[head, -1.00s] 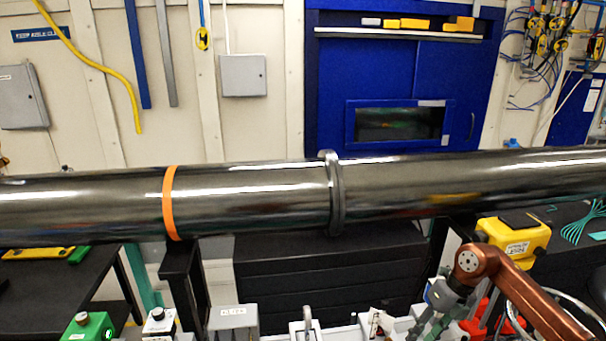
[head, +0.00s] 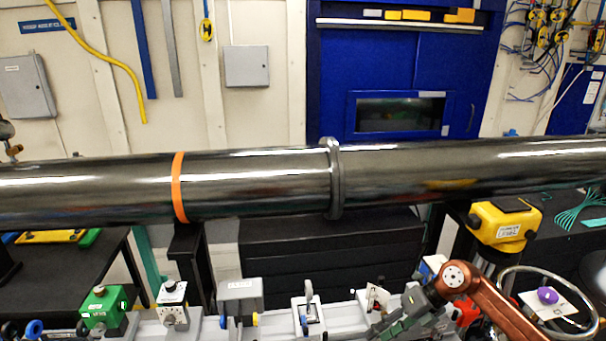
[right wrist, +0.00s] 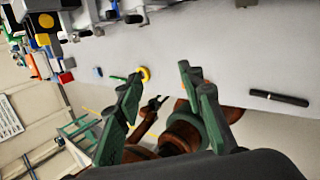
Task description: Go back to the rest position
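My right gripper (head: 385,328) shows at the lower right of the head view, dark green on a copper-coloured arm, low over the row of bench devices. In the right wrist view its two green fingers (right wrist: 160,82) stand apart with nothing between them. Another copper arm with a small dark gripper (right wrist: 155,103), seemingly my left one, shows beyond them; its prongs look spread and empty. The left gripper does not show in the head view.
A long dark pipe (head: 260,190) with an orange band crosses the head view. Below it stand a green box (head: 103,308), a grey box (head: 240,295), a yellow device (head: 503,222) and a handwheel (head: 575,328). A black pen-like object (right wrist: 279,98) lies on the pale surface.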

